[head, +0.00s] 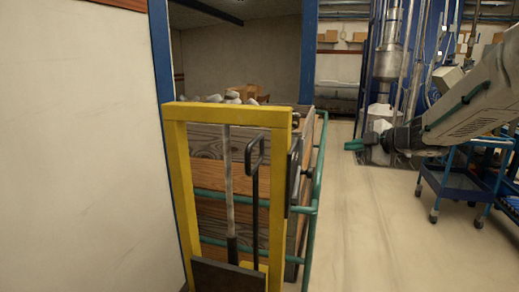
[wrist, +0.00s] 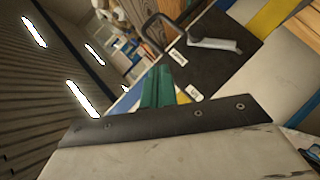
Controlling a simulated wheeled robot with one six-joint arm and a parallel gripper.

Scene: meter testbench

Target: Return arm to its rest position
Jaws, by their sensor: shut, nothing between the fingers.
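My arm reaches in from the right edge of the head view, pale and roughly level. My gripper (head: 353,145) has green fingers that point left over open floor, apart from everything near it as far as I can see. In the wrist view the green fingers of my gripper (wrist: 157,86) are together, with nothing between them. The contact side of the fingertips is too small to see in detail.
A yellow-framed cart (head: 176,185) with wooden boards and green rails stands left of centre. A blue trolley (head: 459,184) stands below my arm. A pale wall (head: 80,150) fills the left. Floor (head: 370,230) between cart and trolley is clear.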

